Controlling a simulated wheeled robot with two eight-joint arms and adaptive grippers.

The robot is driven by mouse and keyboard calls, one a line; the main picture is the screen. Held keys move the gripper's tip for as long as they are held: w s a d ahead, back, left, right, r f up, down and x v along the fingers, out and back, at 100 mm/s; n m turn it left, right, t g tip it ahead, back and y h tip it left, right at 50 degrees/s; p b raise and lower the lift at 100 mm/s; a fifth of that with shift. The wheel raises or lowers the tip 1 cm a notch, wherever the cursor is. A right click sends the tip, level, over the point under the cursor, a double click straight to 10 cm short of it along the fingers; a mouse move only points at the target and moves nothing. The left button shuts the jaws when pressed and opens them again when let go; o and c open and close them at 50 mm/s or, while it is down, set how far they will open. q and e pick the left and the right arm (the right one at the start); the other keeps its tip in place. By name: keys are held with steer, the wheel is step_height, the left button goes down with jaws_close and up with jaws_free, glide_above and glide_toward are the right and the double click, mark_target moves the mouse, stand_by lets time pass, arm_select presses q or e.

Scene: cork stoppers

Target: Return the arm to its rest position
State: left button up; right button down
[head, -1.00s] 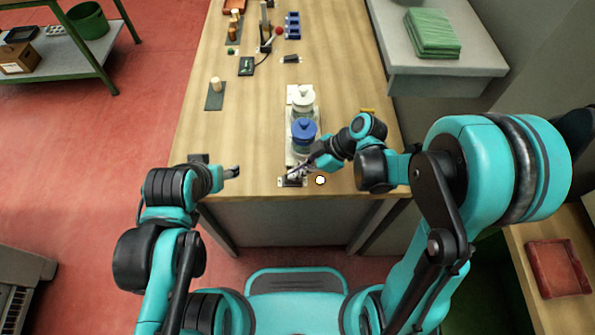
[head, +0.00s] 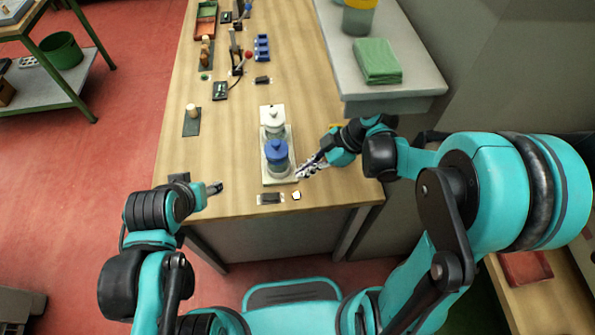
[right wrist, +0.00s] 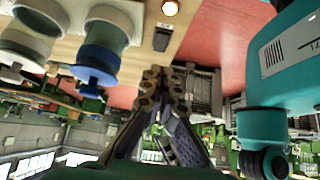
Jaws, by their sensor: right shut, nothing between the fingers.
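My right gripper (head: 300,174) is over the front right part of the wooden table, beside the lower end of the tray with the jars. Its fingers are shut and empty; they also fill the middle of the right wrist view (right wrist: 155,78). My left gripper (head: 214,188) hangs at the table's front left edge; its fingers are too small to tell open from shut. A jar with a blue lid (head: 277,152) and a jar with a white lid (head: 272,117) stand on a pale tray (head: 268,180). A small white round thing (head: 297,195) lies near the front edge.
A dark flat piece (head: 270,198) lies at the table's front edge. A cork-coloured peg on a dark mat (head: 191,128) stands at the left. Blue bins (head: 262,47) are farther back. A grey shelf (head: 405,95) with a green cloth (head: 377,62) borders the right side.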

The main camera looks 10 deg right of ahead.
stand_by(0.5)
steer(key=s+d+r+m+t+h+b, duration=0.2)
steer(key=s+d+m+t+h, duration=0.1)
steer(key=m, duration=0.6)
steer(key=s+d+r+m+t+h+b, duration=0.2)
steer(key=s+d+m+t+h, duration=0.1)
steer(key=d+m, duration=0.4)
steer(key=shift+s+d+m+t+h, duration=0.25)
steer(key=shift+m+t+h, duration=0.25)
steer(key=shift+m+h, duration=0.5)
